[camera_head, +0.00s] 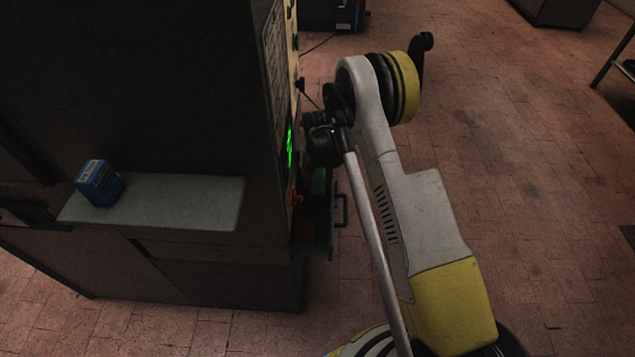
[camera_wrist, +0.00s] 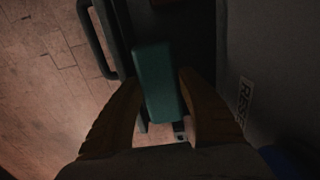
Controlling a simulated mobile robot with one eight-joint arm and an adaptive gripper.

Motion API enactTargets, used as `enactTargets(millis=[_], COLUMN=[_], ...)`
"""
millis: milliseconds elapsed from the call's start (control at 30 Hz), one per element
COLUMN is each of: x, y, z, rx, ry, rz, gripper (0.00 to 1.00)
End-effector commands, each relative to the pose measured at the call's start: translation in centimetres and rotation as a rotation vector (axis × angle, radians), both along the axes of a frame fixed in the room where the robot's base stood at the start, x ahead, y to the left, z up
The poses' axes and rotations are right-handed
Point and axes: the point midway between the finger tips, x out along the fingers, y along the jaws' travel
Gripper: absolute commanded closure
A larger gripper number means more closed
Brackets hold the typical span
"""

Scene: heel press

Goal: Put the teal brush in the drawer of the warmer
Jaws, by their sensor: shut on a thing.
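The teal brush (camera_wrist: 158,80) is a teal block between the two brown fingers of my gripper (camera_wrist: 157,88) in the wrist view. My gripper is shut on it. The drawer (camera_wrist: 118,38) of the warmer is pulled open, with its dark bar handle (camera_wrist: 96,40) at the upper left. The brush is over or inside the drawer's opening; I cannot tell its height above the drawer floor. In the head view, the drawer handle (camera_head: 341,208) sticks out from the right side of the dark warmer (camera_head: 215,265). My arm hides most of the gripper there.
The warmer has a lit green display (camera_head: 289,148). A blue box (camera_head: 99,183) stands on a grey shelf (camera_head: 185,200) at its front. Tiled floor (camera_head: 560,200) is clear to the right. Dark equipment (camera_head: 330,14) stands at the back.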

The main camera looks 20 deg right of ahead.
Motion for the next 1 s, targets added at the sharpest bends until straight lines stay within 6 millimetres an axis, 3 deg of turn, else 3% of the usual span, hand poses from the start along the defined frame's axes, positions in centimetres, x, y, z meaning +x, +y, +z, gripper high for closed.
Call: enactTargets(millis=[433,467,500,867,1000], x=[-0.03,-0.04,-0.04,-0.04,-0.04], y=[0.02,0.02,0.02,0.04,0.04], z=[-1.24,-1.24,-1.24,-1.18,-0.31], rx=[0.001,0.001,0.001,0.001,0.001], ry=[0.001,0.001,0.001,0.001,0.001], rz=[0.0,0.0,0.0,0.0,0.0], gripper=[0.94,0.52,0.47,0.47,0.47])
